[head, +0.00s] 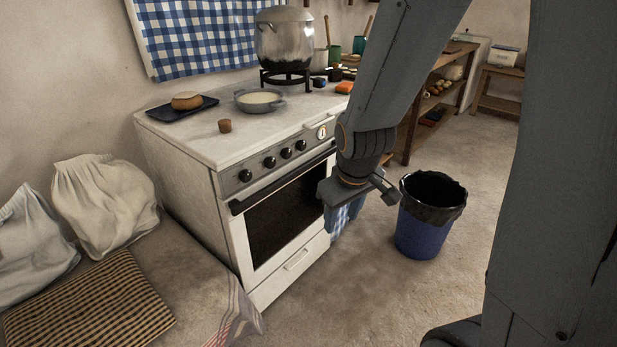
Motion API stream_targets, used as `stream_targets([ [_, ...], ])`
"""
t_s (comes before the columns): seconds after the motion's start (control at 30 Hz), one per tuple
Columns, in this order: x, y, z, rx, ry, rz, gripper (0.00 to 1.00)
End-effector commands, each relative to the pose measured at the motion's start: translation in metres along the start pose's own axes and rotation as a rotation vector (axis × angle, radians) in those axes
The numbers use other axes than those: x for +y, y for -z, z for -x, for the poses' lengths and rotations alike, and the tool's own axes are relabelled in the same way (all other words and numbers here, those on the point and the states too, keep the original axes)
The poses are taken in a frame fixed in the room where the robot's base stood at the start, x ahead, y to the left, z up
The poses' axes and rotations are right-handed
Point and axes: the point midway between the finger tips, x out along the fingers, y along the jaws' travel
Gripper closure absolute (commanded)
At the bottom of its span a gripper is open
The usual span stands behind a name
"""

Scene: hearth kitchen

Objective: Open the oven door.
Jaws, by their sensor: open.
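The white oven (190,190) stands against the wall, left of the middle. Its door (285,218) is shut, with a dark glass window and a black bar handle (270,186) along the top edge. My gripper (356,194) is open, pointing down near the right end of the oven front.
A blue bin (425,230) with a black liner stands right of my gripper. A low surface with a striped cushion (90,305) and white sacks (105,200) lies left of the oven. A pot (284,42) stands on top. Floor before the oven is clear.

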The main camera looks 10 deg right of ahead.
Motion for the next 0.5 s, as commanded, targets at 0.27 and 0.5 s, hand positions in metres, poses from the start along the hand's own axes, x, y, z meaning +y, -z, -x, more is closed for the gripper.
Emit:
stream_targets([
  [0.27,0.054,0.131,-0.124,0.426,-0.237,0.541,0.56],
  [0.5,0.072,0.209,-0.183,0.75,-0.567,0.944,0.56],
])
